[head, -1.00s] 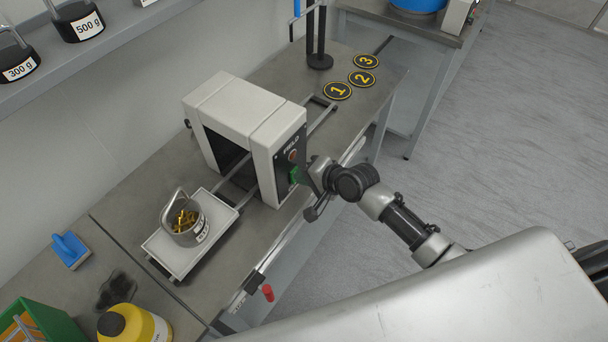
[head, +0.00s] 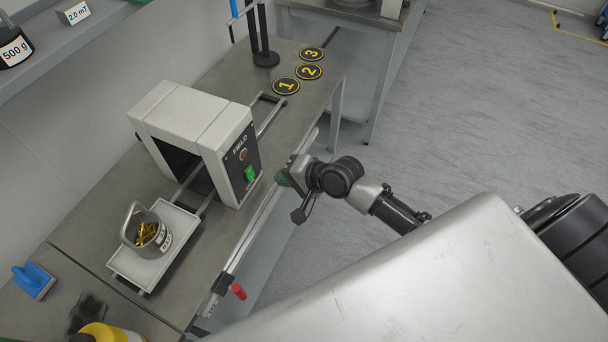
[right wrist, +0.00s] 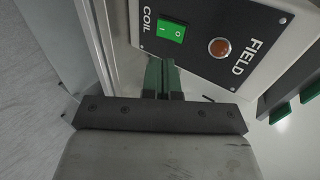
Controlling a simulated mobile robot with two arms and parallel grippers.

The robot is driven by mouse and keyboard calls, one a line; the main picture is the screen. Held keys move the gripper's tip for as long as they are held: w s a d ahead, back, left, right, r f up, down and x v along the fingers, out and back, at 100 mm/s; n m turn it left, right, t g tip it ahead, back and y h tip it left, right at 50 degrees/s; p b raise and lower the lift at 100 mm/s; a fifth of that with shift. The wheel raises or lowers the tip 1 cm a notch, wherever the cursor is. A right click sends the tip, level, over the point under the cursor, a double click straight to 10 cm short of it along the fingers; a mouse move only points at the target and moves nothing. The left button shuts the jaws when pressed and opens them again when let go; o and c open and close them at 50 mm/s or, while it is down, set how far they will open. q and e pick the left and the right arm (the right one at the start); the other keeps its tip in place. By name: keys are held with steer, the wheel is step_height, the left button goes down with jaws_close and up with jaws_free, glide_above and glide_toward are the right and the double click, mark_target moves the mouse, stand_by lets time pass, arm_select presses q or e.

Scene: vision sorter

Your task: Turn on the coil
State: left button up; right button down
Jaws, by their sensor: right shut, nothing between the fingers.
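The coil unit (head: 187,123) is a white box-shaped tunnel with a black front panel. Its green rocker switch (head: 250,173) sits low on the panel below a dull orange-red FIELD lamp (head: 243,155). The right wrist view shows the switch (right wrist: 170,32) marked I and O by the word COIL, and the lamp (right wrist: 219,47); I cannot tell if the lamp is lit. My right gripper (head: 281,178) is shut and empty, just right of the panel and apart from it. Its green fingertips (right wrist: 163,75) point towards the panel near the switch. My left gripper is out of view.
A white tray (head: 128,265) on rails before the tunnel holds a metal cup (head: 140,238) of brass pieces. Numbered discs (head: 286,86) and a black stand (head: 264,57) are at the bench's far end. A red handle (head: 239,291) sticks out at the front edge.

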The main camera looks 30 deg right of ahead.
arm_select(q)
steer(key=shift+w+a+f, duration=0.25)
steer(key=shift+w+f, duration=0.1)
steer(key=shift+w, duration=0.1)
arm_select(e)
steer(key=v, duration=0.5)
steer(key=shift+s+r, duration=0.15)
steer(key=shift+r, duration=0.1)
arm_select(q)
steer(key=shift+b, duration=0.3)
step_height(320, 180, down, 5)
steer(key=b, duration=0.4)
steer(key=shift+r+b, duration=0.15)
steer(key=shift+b, duration=0.2)
arm_select(e)
steer(key=f, duration=0.1)
steer(key=f+t, duration=0.1)
steer(key=s+d+f+y, duration=0.1)
